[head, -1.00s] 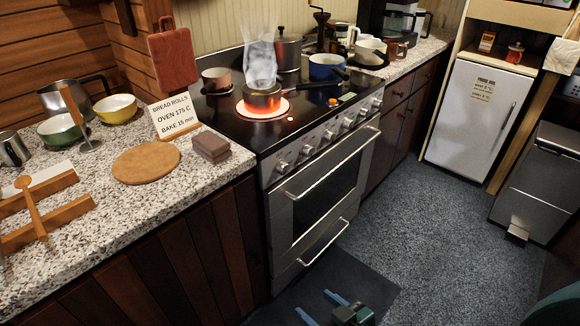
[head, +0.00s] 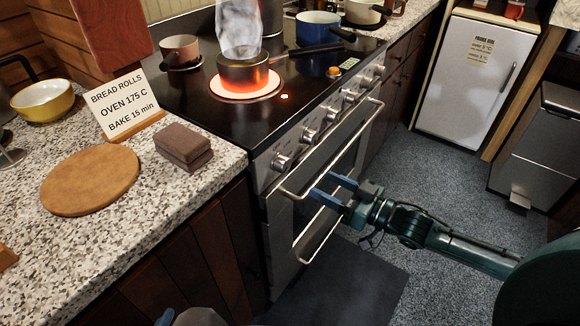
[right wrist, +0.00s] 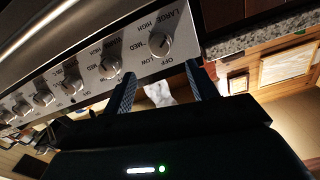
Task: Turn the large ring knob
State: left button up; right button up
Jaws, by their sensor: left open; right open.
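The large ring knob (right wrist: 160,42) is the silver end knob by the granite, with LARGE, HIGH, MED, LOW and OFF lettered around it in the right wrist view. In the head view it appears to be the nearest, leftmost knob (head: 281,160) on the stove's front panel. My right gripper (head: 328,188) is open and empty, in front of the oven handle and a little right of the knob. In the right wrist view its fingers (right wrist: 165,90) point towards the knob, apart from it. My left gripper (head: 165,317) barely shows at the bottom edge.
A smoking pot (head: 243,73) sits on a glowing red burner (head: 246,91). The oven handle (head: 345,150) sticks out below the knobs. The granite counter (head: 90,240) holds a round board (head: 90,180) and a sign (head: 124,104).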

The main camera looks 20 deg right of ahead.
aim_at(288, 166)
jog(key=x, duration=1)
jog(key=shift+w+a, duration=0.15)
jog(key=c, duration=1)
jog(key=shift+n, duration=0.3)
jog(key=n, duration=0.4)
jog(key=shift+n, duration=0.3)
jog(key=n, duration=0.5)
jog(key=shift+n, duration=0.3)
